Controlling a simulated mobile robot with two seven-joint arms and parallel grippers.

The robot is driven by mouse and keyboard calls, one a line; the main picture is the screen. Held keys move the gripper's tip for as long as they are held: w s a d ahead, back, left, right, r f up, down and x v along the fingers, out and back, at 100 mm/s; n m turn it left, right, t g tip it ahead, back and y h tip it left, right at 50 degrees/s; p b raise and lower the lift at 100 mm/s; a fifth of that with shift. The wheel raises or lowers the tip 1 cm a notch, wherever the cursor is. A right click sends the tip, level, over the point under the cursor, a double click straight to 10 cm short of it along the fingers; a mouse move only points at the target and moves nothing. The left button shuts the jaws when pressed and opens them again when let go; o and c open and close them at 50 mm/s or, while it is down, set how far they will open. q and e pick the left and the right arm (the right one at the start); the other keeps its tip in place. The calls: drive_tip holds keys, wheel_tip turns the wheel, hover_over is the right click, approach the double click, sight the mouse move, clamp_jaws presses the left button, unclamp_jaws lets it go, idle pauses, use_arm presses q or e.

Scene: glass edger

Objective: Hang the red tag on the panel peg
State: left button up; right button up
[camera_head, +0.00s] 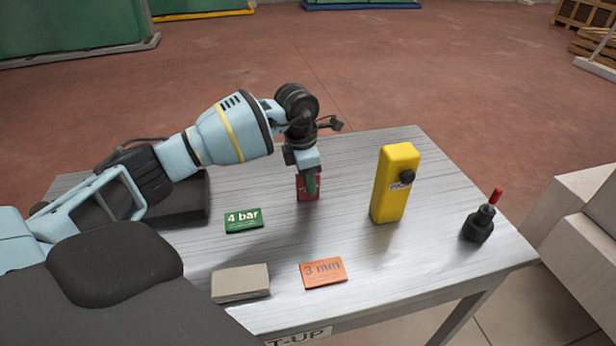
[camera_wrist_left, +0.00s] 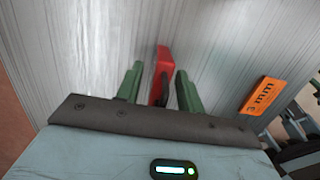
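The red tag (camera_head: 301,189) is at the middle of the table, partly hidden behind my left gripper's green finger. In the left wrist view the red tag (camera_wrist_left: 163,68) is between the two green fingers, seen nearly edge-on. My left gripper (camera_head: 311,184) points down at the tag. Its fingers (camera_wrist_left: 158,88) are open, with a small gap on each side of the tag. A yellow upright block (camera_head: 391,200) stands to the right, with a black round knob or peg (camera_head: 407,176) near a small label. I cannot tell surely that this is the panel peg. My right gripper is not in view.
On the table (camera_head: 350,235) lie a green "4 bar" card (camera_head: 244,221), an orange "3 mm" card (camera_head: 323,273) and a grey-beige block (camera_head: 241,283). A black holder with a red-tipped tool (camera_head: 479,225) stands near the right edge. The table between tag and yellow block is clear.

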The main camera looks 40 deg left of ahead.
use_arm(q)
drive_tip(key=shift+f, duration=0.1)
drive_tip(key=r, duration=0.8)
drive_tip(key=shift+s+a+b, duration=0.2)
drive_tip(key=shift+s+b, duration=0.15)
drive_tip(key=shift+s, duration=0.05)
